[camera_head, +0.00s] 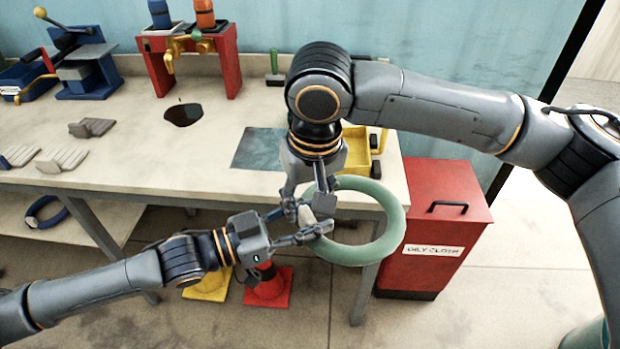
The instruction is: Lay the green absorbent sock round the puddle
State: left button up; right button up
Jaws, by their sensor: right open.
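The green absorbent sock (378,242) is a pale green ring, held in the air in front of the bench's front edge at the right. My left gripper (318,230) reaches in from the left and is shut on the ring's left side. My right gripper (306,206) points down at the same side from above, open, its fingers close to the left gripper's. The fingers partly hide that part of the ring. The dark puddle (183,114) lies on the bench top, left of the grippers and in front of the red stand.

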aim_at(306, 214)
jog(key=shift+w+a+f, duration=0.1)
jog(key=shift+w+f, duration=0.05)
jog(key=shift+f, duration=0.95)
jog(key=shift+w+a+f, duration=0.1)
jog(key=shift+w+f, duration=0.05)
jog(key=shift+f, duration=0.9)
grip_shut()
pick_arm(q)
jog(key=o, duration=1.3)
